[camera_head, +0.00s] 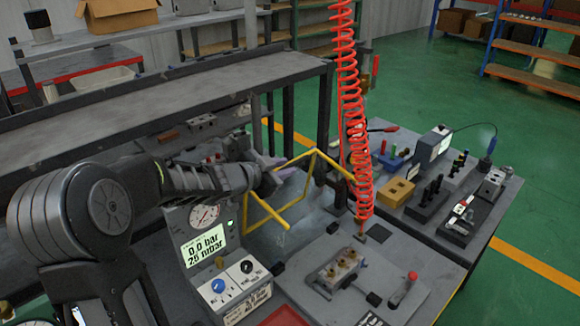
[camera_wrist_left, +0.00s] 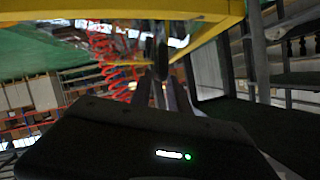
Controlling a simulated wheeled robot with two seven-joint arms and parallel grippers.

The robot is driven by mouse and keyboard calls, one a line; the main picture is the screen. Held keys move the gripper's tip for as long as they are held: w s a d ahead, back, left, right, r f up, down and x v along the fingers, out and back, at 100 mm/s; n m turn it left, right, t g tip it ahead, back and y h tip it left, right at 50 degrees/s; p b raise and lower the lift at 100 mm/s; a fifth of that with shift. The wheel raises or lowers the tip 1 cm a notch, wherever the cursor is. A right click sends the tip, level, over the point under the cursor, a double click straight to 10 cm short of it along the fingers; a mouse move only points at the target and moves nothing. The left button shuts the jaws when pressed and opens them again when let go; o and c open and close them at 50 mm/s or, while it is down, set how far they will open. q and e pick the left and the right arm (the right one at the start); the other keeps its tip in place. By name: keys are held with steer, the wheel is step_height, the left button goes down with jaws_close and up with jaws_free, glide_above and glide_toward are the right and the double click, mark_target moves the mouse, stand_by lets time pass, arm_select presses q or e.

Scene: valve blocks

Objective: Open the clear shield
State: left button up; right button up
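The clear shield shows mainly as its yellow frame (camera_head: 309,165), standing over the bench beside the gauge box; its clear panel is hard to make out. In the left wrist view a broad yellow bar (camera_wrist_left: 120,11) of it crosses the top. My left gripper (camera_head: 281,172) is at the left side of the frame, close to the yellow bars. Its two dark fingers (camera_wrist_left: 164,88) stand a little apart in the wrist view, with a dark rounded part just beyond them. Whether they touch the frame is unclear. My right gripper is not in view.
The gauge box (camera_head: 221,262) stands just below my left forearm. A red coiled hose (camera_head: 350,100) hangs right of the frame. A brass valve block (camera_head: 338,271) and a red-tipped lever (camera_head: 407,283) are on the bench front. A grey shelf (camera_head: 150,95) runs behind the arm.

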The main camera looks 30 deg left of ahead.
arm_select(q)
steer(key=shift+v, duration=1.95)
steer(key=shift+f, duration=0.1)
